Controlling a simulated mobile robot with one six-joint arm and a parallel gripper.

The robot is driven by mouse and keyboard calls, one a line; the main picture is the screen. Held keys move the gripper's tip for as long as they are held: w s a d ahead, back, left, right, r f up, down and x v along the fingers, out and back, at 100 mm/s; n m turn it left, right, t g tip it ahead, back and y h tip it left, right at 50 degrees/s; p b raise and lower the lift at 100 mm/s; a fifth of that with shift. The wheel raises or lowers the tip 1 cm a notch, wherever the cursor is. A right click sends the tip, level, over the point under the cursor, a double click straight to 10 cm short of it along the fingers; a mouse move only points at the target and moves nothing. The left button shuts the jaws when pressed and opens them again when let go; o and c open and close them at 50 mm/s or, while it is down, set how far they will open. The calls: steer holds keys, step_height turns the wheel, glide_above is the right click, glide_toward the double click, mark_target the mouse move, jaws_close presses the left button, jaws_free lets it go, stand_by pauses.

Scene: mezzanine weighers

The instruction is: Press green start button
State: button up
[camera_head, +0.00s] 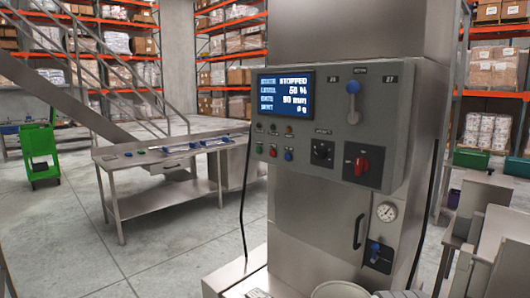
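The green button (259,147) is at the lower left of a grey control panel (335,80) on a steel machine. A red button (273,151) and a blue button (288,155) sit to its right. A row of small indicator lights (274,128) is above them. The screen (285,95) shows STOPPED and a level of 50 %. Nothing covers the green button. My gripper does not show clearly in this view. A pale round shape and a dark shape at the bottom edge are cut off, and I cannot tell what they are.
A black knob (321,152), a red rotary switch (361,165) and a blue-tipped lever (353,88) are also on the panel. A gauge (386,212) is below. A steel table (165,198) stands left, with a green cart (40,155) beyond. The floor at left front is clear.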

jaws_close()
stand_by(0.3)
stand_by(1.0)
